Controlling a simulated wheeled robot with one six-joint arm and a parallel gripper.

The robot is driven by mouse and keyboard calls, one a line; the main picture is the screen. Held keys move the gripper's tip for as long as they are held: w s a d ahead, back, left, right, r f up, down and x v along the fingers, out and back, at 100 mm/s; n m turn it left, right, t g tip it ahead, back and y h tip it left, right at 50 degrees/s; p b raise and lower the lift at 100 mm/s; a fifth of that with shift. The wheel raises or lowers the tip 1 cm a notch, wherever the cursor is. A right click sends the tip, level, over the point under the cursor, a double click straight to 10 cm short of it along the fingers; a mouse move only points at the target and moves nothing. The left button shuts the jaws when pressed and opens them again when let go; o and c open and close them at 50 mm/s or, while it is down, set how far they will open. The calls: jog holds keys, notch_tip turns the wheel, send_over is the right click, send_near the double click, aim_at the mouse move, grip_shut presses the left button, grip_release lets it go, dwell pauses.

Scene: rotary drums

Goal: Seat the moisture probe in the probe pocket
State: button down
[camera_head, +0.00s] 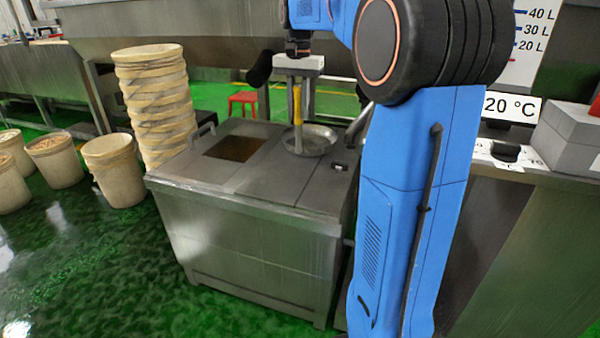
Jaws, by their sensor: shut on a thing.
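My gripper (299,108) points straight down above the steel cabinet at the centre. It is shut on a yellow-handled tool (296,93), which looks like the moisture probe. The probe hangs nearly upright, and its lower end reaches down in front of or into a round shallow metal pan (322,146) on the cabinet top. I cannot tell whether its tip touches the pan. I cannot make out the probe pocket for certain. My blue arm hides part of the right side of the cabinet and whatever lies behind it.
The steel cabinet (255,250) has a square opening with brown content (232,149) on its top left. A tall stack of tan baskets (158,95) stands left of it, beside several filled buckets (113,168). A grey box (572,140) sits on the right counter. A red stool (242,98) stands behind.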

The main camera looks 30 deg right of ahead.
send_near(298, 153)
jog(key=f, duration=0.3)
jog(key=w+f, duration=0.1)
jog(key=f, duration=0.1)
jog(key=shift+d+f, duration=0.25)
jog(key=shift+f, duration=0.1)
jog(key=c, duration=1.6)
grip_release()
jog(key=shift+o, duration=0.2)
notch_tip(298, 153, up, 12)
jog(key=shift+s+r, duration=0.1)
